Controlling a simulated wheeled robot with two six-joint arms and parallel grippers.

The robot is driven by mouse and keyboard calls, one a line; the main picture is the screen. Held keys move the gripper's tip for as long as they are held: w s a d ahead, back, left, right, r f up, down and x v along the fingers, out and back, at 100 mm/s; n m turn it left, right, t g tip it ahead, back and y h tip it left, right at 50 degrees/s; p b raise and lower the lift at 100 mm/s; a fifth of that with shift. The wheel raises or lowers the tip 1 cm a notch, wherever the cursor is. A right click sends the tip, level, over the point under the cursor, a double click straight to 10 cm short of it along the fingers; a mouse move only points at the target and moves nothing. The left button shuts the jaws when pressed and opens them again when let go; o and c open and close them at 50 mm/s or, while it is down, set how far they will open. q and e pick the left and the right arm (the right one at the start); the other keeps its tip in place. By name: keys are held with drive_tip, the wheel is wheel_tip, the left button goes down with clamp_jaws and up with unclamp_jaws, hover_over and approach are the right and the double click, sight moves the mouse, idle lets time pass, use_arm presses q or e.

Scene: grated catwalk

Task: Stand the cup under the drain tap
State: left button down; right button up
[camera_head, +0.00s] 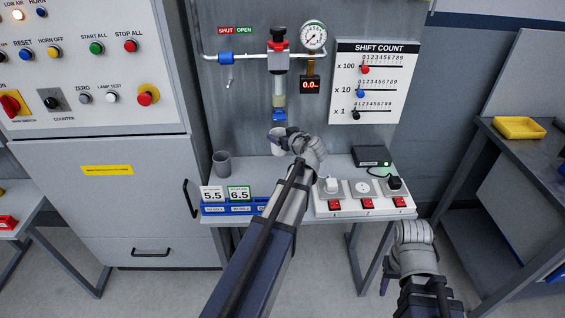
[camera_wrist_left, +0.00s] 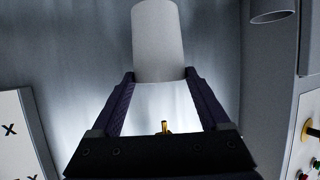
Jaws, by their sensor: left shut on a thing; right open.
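A pale white cup (camera_head: 277,146) is held above the bench, just below the blue drain tap (camera_head: 279,115) in the head view. The tap hangs under a clear bowl on the wall pipe. My left gripper (camera_head: 283,137) is shut on the cup. In the left wrist view the cup (camera_wrist_left: 158,40) sits between the two dark fingers (camera_wrist_left: 160,78). A gap seems to lie between cup and tap; exact alignment in depth is unclear. My right gripper (camera_head: 386,278) is open and empty, low at the right, away from the bench.
A grey cup (camera_head: 222,164) stands on the bench (camera_head: 258,178) to the left. Number cards (camera_head: 225,194) in a blue holder and a switched socket strip (camera_head: 362,199) line the front edge. A pressure gauge (camera_head: 313,36) and valve (camera_head: 278,43) are above. A black box (camera_head: 371,156) sits right.

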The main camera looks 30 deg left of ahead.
sight(282, 154)
use_arm(q)
drive_tip(key=shift+f+b, duration=3.7)
drive_tip(key=shift+f, duration=0.6)
drive_tip(key=shift+f, duration=0.15)
unclamp_jaws()
drive_tip(key=shift+r, duration=0.35)
drive_tip(key=p+v, duration=0.4)
drive_tip(key=v, duration=0.8)
drive_tip(key=shift+f+p, duration=0.25)
drive_tip(key=shift+p, duration=0.05)
